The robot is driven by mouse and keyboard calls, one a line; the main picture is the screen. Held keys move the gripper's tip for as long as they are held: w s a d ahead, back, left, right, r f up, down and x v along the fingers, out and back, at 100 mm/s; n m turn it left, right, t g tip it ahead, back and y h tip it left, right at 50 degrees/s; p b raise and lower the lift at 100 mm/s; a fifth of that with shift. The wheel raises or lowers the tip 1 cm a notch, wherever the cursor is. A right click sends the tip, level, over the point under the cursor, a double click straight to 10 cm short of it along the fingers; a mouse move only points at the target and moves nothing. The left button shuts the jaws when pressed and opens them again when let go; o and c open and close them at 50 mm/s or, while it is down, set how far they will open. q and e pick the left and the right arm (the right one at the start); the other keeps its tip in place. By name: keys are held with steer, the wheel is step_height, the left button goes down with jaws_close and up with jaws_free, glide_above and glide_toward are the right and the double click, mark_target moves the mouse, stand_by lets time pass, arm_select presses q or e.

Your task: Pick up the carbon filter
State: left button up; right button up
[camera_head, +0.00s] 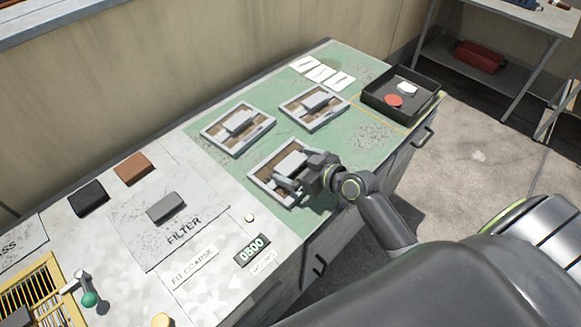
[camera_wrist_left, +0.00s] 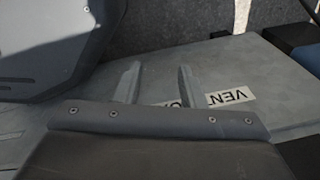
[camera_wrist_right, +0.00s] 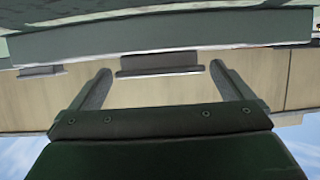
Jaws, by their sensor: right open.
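No part is labelled carbon filter. A black block (camera_head: 88,198) lies at the left of the bench in the head view, a brown block (camera_head: 134,169) beside it. A grey block (camera_head: 167,207) lies on the panel marked FILTER. My right gripper (camera_head: 290,180) is open at the nearest framed tray (camera_head: 263,187), by its pale block (camera_head: 291,163). In the right wrist view, a dark bar (camera_wrist_right: 160,63) shows between the spread fingers, with no visible contact. My left gripper (camera_wrist_left: 160,72) shows only in its wrist view, fingers apart and empty, over a grey surface with a VENT label.
Two more framed trays (camera_head: 238,128) (camera_head: 315,107) sit on the green mat behind. A black bin (camera_head: 425,106) holding red and white pieces stands at the right end. White cards (camera_head: 322,72) lie at the back. A yellow-framed grille (camera_head: 60,285) is at lower left.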

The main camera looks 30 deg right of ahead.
steer(key=shift+w+a+f, duration=0.15)
steer(key=shift+w+f, duration=0.05)
steer(key=shift+w, duration=0.2)
steer(key=c, duration=1.1)
